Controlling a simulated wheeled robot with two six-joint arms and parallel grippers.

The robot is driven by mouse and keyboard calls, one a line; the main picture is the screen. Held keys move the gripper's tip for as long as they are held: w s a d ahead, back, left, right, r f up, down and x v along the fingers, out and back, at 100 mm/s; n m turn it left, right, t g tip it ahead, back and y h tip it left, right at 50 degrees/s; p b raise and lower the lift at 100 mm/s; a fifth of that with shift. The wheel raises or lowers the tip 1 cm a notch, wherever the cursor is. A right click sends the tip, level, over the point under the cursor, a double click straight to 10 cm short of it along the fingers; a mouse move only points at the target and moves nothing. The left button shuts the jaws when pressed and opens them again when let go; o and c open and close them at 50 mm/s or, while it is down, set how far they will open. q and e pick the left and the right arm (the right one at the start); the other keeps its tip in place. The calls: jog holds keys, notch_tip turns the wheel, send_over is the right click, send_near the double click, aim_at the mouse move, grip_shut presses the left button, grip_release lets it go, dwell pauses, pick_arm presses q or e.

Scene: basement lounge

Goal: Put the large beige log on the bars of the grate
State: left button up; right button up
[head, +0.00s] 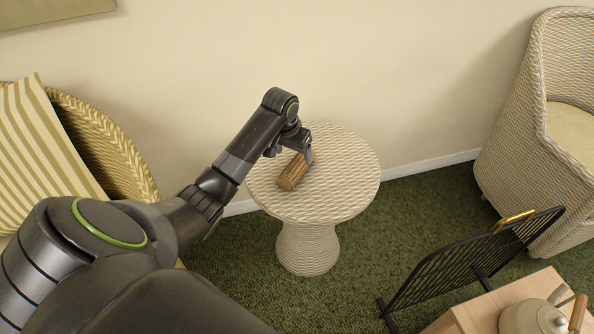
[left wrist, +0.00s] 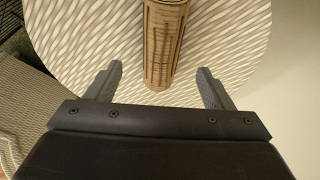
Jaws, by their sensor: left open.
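The beige-brown log (head: 292,173) lies on a round woven side table (head: 345,178), and it also shows in the left wrist view (left wrist: 163,45). My left gripper (head: 303,154) is over the tabletop at the log. In the left wrist view my left gripper (left wrist: 160,76) is open, with one finger on each side of the log's near end and a visible gap to both sides. The log's far end is cut off there. A black barred panel with a brass handle (head: 470,258) stands at the lower right; I cannot tell whether it is the grate. My right gripper is out of view.
A wicker chair with a striped cushion (head: 40,150) is at the left, and another wicker chair (head: 560,110) is at the right. A light wooden surface (head: 470,316) holds a teapot (head: 533,317) at the lower right. Green carpet between table and panel is clear. A wall stands behind.

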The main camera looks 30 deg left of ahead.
aim_at(295, 164)
pick_arm(q)
jog(key=shift+b+x, duration=0.4)
jog(key=shift+x, duration=1.3)
jog(key=b+x, duration=0.1)
jog(key=x, duration=0.3)
jog(key=shift+a+b, duration=0.15)
jog(key=shift+b, duration=0.2)
jog(key=shift+w+f, duration=0.25)
jog(key=shift+f, duration=0.3)
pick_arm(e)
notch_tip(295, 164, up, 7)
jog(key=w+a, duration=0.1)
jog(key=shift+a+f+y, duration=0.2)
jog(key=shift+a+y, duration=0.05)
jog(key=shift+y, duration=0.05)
pick_arm(q)
jog(key=shift+c, duration=0.4)
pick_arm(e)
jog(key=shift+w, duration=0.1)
pick_arm(q)
jog(key=shift+r, duration=0.1)
jog(key=c, duration=1.2)
